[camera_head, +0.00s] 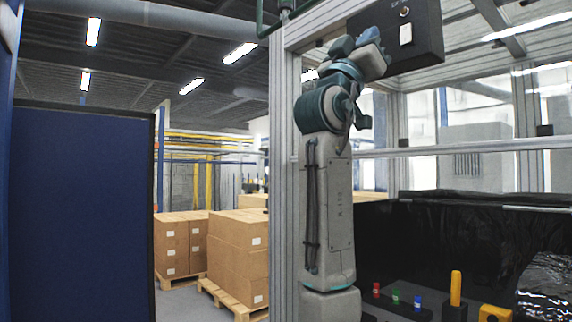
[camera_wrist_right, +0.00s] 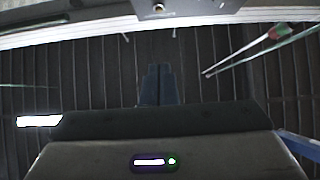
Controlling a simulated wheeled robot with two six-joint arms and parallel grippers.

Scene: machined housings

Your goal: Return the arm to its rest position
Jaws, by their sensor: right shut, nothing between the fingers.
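My right arm stands upright in the middle of the head view, grey with teal joints. Its right gripper (camera_head: 368,38) is at the top, foreshortened and partly hidden by the wrist, beside a black box with a white switch. In the right wrist view the two dark fingers of the right gripper (camera_wrist_right: 158,72) lie together with nothing between them, against the dark ribbed ceiling. My left arm and left gripper are not in view.
The black switch box (camera_head: 425,40) hangs on the aluminium frame (camera_head: 284,150), close to the right gripper. Lower right are coloured buttons (camera_head: 396,297), a yellow handle (camera_head: 455,288) and a film-wrapped item (camera_head: 545,290). Cardboard boxes (camera_head: 238,250) and a blue panel (camera_head: 80,210) stand left.

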